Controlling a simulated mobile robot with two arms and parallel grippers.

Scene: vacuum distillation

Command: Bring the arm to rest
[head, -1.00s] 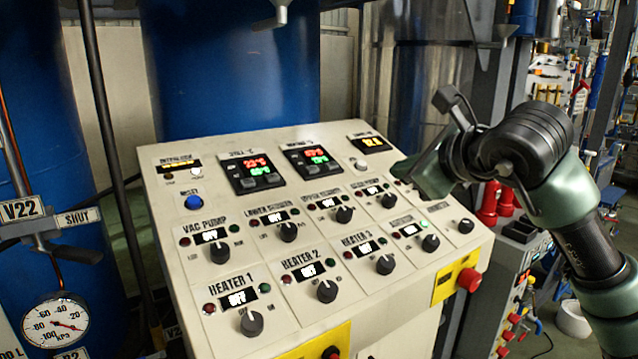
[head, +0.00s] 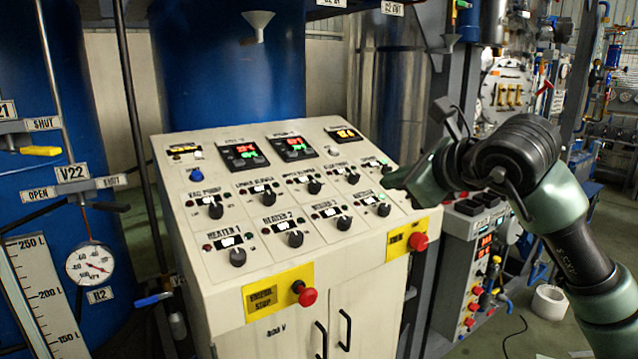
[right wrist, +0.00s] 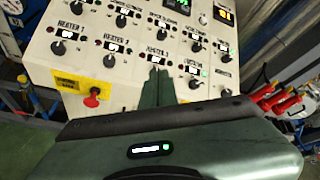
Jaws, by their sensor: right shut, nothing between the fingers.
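My right gripper (head: 401,181) is shut and empty at the right side of the control panel (head: 262,250) in the head view. Its fingers point left over the panel's right part; I cannot tell whether they touch it. In the right wrist view the closed fingers (right wrist: 158,77) lie in front of the lower row of knobs. My right arm (head: 570,225) comes in from the right edge and is bent. My left gripper is not in view.
Two red stop buttons, one on the front left (head: 305,293) and one on the right (head: 418,241), stick out of the panel. Blue tanks (head: 226,70) stand behind it. A second control box (head: 470,285) stands right of it. A white roll (head: 549,301) lies on the floor.

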